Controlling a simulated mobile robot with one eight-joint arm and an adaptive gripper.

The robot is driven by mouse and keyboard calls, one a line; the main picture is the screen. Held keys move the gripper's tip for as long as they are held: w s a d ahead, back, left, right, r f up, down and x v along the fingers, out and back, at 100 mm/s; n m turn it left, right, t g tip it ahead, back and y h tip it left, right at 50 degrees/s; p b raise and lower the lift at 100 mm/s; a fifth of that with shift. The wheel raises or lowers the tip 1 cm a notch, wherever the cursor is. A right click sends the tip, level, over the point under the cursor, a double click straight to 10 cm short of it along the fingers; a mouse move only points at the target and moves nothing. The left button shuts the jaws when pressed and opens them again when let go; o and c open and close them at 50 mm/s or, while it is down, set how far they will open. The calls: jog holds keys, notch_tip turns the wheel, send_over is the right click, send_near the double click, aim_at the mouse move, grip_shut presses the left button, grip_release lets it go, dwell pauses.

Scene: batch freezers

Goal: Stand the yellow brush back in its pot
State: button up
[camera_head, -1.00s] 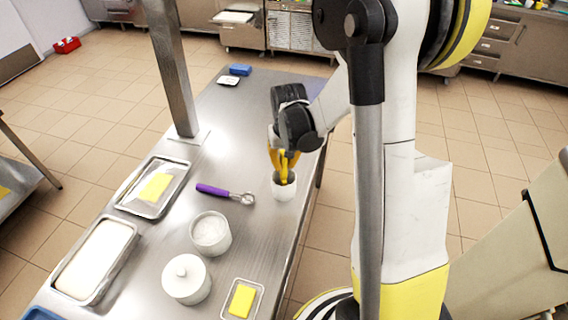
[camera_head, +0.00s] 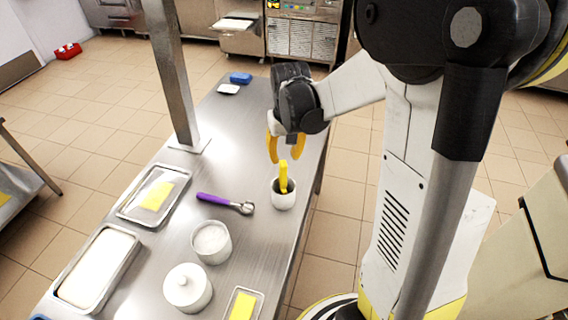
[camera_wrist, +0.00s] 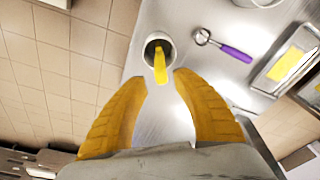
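The yellow brush (camera_head: 283,176) stands in the white pot (camera_head: 284,200) near the table's right edge, its handle sticking up above the rim. In the wrist view the brush (camera_wrist: 160,66) leans out over the rim of the pot (camera_wrist: 150,44), toward my gripper. My gripper (camera_head: 286,160) has two yellow fingers, spread apart and empty, above and a little behind the pot in the head view. In the wrist view my gripper (camera_wrist: 160,82) shows a clear gap between its fingertips, with the brush's end in line with it. The brush's lower part is hidden inside the pot.
A scoop with a purple handle (camera_head: 213,199) lies left of the pot. A white open bowl (camera_head: 224,254) and a lidded jar (camera_head: 187,289) stand in front. Metal trays (camera_head: 124,212) line the left side. A metal post (camera_head: 172,75) rises from the table.

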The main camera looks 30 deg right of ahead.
jog(key=s+a+r+n+t, duration=0.1)
jog(key=s+a+r+t, duration=0.2)
jog(key=s+a+r, duration=0.2)
jog(key=s+a+r+n+t, duration=0.1)
jog(key=s+a+r+t, duration=0.1)
jog(key=s+a+r, duration=0.3)
jog(key=shift+s+a+r+n+t, duration=0.3)
jog(key=shift+s+r, duration=0.8)
jog(key=shift+s, duration=1.25)
jog(key=shift+d, duration=0.1)
notch_tip(320, 180, down, 16)
jog(key=b, duration=1.5)
jog(key=shift+b, duration=0.3)
jog(key=shift+r, duration=0.15)
